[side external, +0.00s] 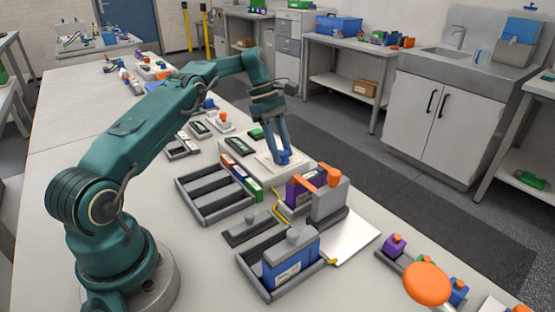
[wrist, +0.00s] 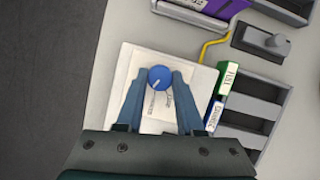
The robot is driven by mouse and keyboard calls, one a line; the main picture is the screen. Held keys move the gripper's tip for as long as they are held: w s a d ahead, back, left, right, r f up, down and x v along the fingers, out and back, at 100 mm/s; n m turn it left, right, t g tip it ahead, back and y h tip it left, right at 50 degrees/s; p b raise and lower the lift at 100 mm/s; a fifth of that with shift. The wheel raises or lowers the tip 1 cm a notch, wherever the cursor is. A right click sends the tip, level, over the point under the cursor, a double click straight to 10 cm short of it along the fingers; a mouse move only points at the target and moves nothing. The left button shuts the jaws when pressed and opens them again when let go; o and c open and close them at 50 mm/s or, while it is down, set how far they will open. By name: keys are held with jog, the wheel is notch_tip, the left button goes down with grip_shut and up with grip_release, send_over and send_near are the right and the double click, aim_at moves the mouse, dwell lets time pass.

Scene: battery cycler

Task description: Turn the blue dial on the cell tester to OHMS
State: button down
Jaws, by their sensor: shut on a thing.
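The cell tester (side external: 301,169) is a pale, flat box on the bench; its white top face (wrist: 125,75) fills the middle of the wrist view. The blue dial (wrist: 160,78) is a round knob with a light pointer line, standing on that face. My gripper (wrist: 160,82) has its two blue-grey fingers on either side of the dial, shut on it. In the side view my gripper (side external: 284,155) points down at the blue dial (side external: 284,157). Printed labels lie between the fingers, too small to read, so I cannot tell which mark the pointer meets.
A slotted grey tray (side external: 205,190) and coloured blocks stand close beside the tester. A purple battery (side external: 297,195) and a yellow cable (wrist: 215,42) are nearby. A grey knob unit (wrist: 262,40) sits at the upper right of the wrist view. A blue battery (side external: 290,265) stands in a front tray.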

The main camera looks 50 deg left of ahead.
jog(key=shift+s, duration=0.1)
jog(key=c, duration=0.5)
grip_release()
jog(key=shift+c, duration=0.2)
